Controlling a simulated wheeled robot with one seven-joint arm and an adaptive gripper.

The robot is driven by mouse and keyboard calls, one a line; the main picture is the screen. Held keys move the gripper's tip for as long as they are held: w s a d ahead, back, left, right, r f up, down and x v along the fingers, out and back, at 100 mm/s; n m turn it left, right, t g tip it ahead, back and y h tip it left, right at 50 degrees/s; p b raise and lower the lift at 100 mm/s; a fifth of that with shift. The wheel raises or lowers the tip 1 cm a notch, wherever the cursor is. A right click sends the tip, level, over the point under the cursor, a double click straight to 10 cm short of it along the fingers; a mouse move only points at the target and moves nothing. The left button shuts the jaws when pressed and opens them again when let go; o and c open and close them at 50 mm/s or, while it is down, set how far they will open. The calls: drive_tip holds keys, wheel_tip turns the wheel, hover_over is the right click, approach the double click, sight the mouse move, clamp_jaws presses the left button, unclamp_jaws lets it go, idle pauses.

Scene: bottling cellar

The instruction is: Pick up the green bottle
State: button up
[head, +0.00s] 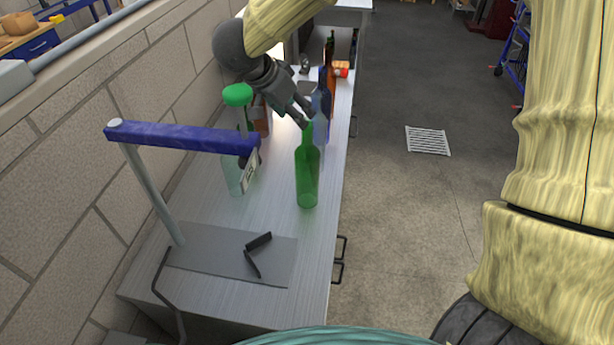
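The green bottle (307,179) stands upright on the grey counter (270,215), near its right edge. It is translucent, with a long narrow neck. My gripper (306,114), dark grey, comes in from the upper left with its fingertips at the top of the bottle's neck. The two fingers look parted. The bottle's mouth is partly hidden by the fingertips, and I cannot tell whether they touch the glass.
A blue bottle (321,105) and brown bottle (330,62) stand behind.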

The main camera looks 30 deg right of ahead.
sight(308, 128)
drive_tip(key=shift+p+x, duration=1.15)
drive_tip(key=shift+x, duration=3.2)
drive_tip(key=shift+s+a, duration=0.1)
drive_tip(key=shift+c, duration=0.3)
clamp_jaws()
